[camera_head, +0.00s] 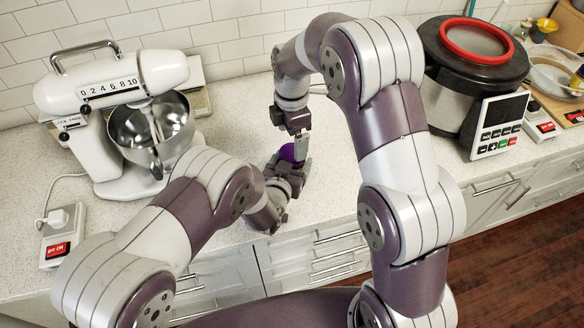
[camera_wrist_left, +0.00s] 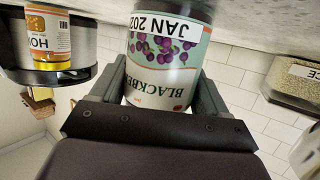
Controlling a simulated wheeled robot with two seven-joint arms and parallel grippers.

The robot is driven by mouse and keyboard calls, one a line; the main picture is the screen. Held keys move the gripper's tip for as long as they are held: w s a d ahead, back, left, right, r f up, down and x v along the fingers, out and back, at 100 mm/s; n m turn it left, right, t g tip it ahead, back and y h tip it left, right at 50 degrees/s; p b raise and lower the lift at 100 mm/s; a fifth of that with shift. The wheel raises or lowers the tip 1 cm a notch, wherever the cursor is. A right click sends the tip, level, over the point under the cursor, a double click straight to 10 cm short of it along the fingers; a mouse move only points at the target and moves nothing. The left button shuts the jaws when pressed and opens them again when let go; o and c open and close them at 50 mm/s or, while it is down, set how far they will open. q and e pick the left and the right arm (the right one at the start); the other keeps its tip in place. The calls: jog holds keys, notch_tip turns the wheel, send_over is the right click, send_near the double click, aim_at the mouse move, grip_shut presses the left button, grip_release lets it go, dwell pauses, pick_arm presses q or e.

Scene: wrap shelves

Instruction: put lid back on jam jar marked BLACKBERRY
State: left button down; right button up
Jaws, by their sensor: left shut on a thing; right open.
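The jam jar marked BLACKBERRY (camera_wrist_left: 160,68) fills the middle of the left wrist view, its label upside down there, between the two dark fingers. My left gripper (camera_head: 289,166) is shut on this jar above the counter near its front edge. In the head view a purple rounded thing (camera_head: 287,152) shows between the two grippers; I cannot tell whether it is the lid or part of the jar. My right gripper (camera_head: 301,148) is open, points down and is right beside the purple thing. Any contact there is hidden.
A white stand mixer with a steel bowl (camera_head: 150,129) stands left on the counter (camera_head: 225,130). A large cooker with a red ring (camera_head: 475,40) stands right. The left wrist view shows a honey jar (camera_wrist_left: 48,38) and a labelled container (camera_wrist_left: 290,82). Drawers line the front.

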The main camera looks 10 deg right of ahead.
aim_at(292, 152)
notch_tip(292, 152, up, 3)
jog(key=n, duration=0.3)
jog(key=shift+r, duration=0.2)
jog(key=shift+c, duration=0.2)
notch_tip(292, 152, down, 8)
dwell(0.3)
